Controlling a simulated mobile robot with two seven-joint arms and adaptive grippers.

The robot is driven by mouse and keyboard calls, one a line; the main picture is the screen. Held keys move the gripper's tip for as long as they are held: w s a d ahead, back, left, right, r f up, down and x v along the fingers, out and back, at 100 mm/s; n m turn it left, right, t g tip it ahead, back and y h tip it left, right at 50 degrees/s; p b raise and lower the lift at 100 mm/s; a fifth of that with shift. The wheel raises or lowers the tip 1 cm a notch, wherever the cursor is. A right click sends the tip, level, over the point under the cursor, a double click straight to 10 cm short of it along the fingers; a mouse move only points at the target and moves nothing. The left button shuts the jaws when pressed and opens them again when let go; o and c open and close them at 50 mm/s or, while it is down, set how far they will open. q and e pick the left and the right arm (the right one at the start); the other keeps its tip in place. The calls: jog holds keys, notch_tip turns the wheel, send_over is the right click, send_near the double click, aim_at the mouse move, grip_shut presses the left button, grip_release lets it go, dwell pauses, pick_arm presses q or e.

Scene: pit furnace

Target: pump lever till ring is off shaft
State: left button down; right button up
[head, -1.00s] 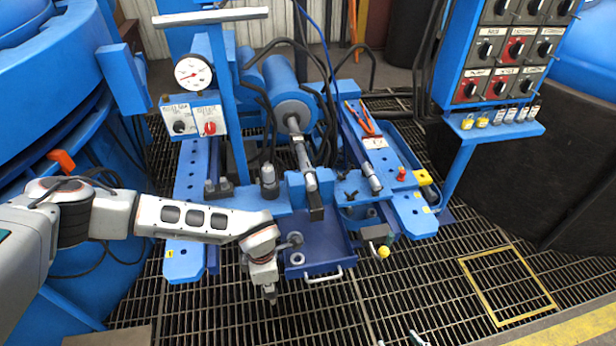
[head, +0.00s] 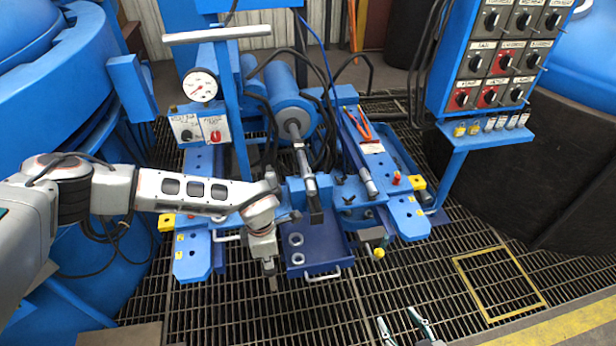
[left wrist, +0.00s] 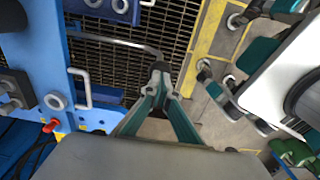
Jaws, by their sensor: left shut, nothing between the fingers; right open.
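My left gripper (head: 271,281) is shut and empty, hanging over the floor grating just left of the blue tray. In the left wrist view its teal fingers (left wrist: 160,72) meet at the tips, beside the end of a grey rod (left wrist: 110,40); I cannot tell whether they touch. The steel shaft (head: 302,155) runs from the blue cylinder (head: 290,103) down to a dark block (head: 316,215). A dark bar (head: 290,217) shows behind my left wrist; I cannot tell if it is the lever. My right gripper (head: 402,326) is open at the bottom edge.
The blue tray (head: 325,255) holds two grey rings (head: 296,240). A yellow knob (head: 379,253) stands right of it. A gauge (head: 200,85) and switch boxes (head: 200,127) are at left, a control panel (head: 498,55) at right. Grating is free in front.

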pick_arm(q)
jog(key=shift+f, duration=0.25)
